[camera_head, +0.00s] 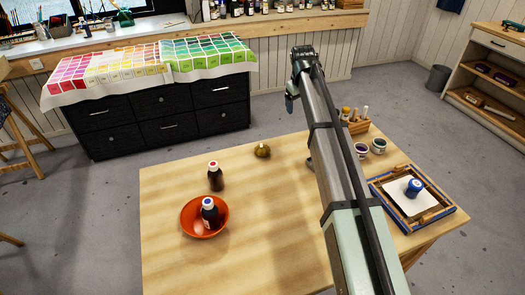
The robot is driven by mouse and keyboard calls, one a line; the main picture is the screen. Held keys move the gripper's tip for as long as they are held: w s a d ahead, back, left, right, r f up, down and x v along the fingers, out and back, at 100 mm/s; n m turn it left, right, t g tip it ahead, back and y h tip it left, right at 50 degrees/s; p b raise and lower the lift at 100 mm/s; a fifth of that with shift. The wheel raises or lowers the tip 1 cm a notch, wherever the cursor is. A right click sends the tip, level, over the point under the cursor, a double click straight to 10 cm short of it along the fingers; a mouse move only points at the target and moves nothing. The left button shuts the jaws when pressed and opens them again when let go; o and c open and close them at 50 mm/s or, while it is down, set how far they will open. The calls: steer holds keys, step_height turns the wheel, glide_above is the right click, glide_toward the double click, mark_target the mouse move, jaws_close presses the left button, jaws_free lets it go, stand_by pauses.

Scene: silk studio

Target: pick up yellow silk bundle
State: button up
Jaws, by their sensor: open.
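A small olive-yellow bundle (262,151), which looks like the yellow silk bundle, sits on the wooden table (270,215) near its back edge. It stands alone, with bare table around it. My arm reaches across the picture to the right of the bundle, apart from it in the picture.
A red bowl (187,219) holds a dark bottle (209,212). Another dark bottle (215,176) stands behind it. Right of my arm are a wooden caddy (358,126), two small jars and a framed screen (430,217) bearing a blue jar (414,187). The table's front middle is clear.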

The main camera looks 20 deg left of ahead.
mark_target(263, 146)
steer(key=s+a+g, duration=0.3)
steer(key=s+a, duration=0.6)
steer(key=s, duration=0.4)
step_height(263, 146, down, 14)
steer(key=shift+s+f, duration=0.1)
steer(key=shift+f, duration=0.15)
steer(key=c, duration=1.1)
steer(key=shift+r, duration=0.15)
steer(key=shift+c, duration=0.2)
